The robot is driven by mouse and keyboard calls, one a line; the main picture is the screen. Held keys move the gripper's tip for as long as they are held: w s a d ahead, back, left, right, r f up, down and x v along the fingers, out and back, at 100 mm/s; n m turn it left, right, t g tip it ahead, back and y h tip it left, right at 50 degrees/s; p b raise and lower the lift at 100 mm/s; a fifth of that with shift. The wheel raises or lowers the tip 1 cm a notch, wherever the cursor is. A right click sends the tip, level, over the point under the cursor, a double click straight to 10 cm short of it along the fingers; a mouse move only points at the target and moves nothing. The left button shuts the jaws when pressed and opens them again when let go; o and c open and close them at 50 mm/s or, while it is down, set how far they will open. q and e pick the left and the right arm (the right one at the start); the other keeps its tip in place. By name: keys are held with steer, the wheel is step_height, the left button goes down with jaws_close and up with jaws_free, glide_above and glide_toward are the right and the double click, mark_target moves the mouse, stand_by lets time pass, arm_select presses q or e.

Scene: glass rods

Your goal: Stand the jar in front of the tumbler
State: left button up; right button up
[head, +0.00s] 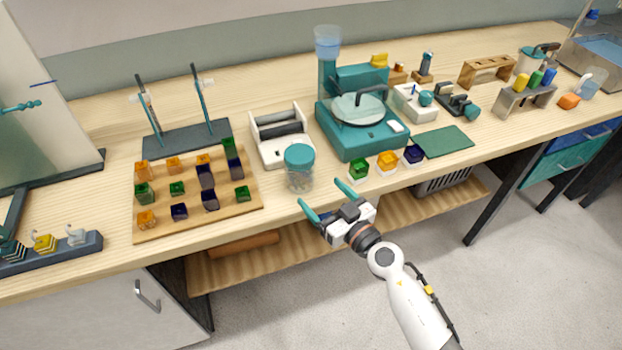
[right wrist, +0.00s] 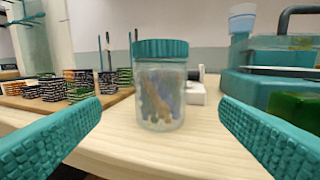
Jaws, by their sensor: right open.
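The jar (head: 299,172) is clear with a teal lid and holds small coloured pieces. It stands upright near the front edge of the bench, and shows in the middle of the right wrist view (right wrist: 160,95). The tumbler (head: 268,150) appears to be the white frame with dark rollers, just behind and left of the jar; in the right wrist view the jar partly hides it. My right gripper (head: 320,194) is open and empty, in front of the jar at the bench edge. Its fingers point at the jar, one to each side, without touching it. My left gripper is not in view.
A wooden board (head: 222,206) with several coloured glass blocks lies left of the jar. A teal machine (head: 363,139) stands to the right, with green, amber and blue blocks before it. A dark stand with two rods (head: 185,139) is behind. Bare wood lies around the jar's front.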

steer(key=v, duration=0.2)
steer(key=shift+s+d, duration=0.15)
steer(key=shift+s, duration=0.1)
steer(key=shift+f, duration=0.1)
steer(key=s+d+f+m+g+h, duration=0.15)
steer(key=s+d+f, duration=0.25)
steer(key=f, duration=0.7)
steer(key=s+d+f+m+g+h, duration=0.1)
steer(key=s+d+f+g+h, duration=0.2)
steer(key=f, duration=0.7)
steer(key=s+d+f+m+h, duration=0.25)
steer(key=s+d+f, duration=0.2)
steer(key=f, duration=0.65)
steer(key=s+d+f+g+h, duration=0.1)
steer(key=s+f+g, duration=0.2)
steer(key=s, duration=0.7)
steer(key=s+d+f+g+h, duration=0.1)
steer(key=s+d+f+g, duration=0.1)
steer(key=s+f, duration=0.6)
steer(key=s+d+f+g, duration=0.2)
steer(key=s+f+g, duration=0.2)
steer(key=s, duration=1)
steer(key=shift+d+f+n+h, duration=0.15)
steer(key=shift+f+n+h, duration=0.25)
steer(key=shift+f, duration=0.25)
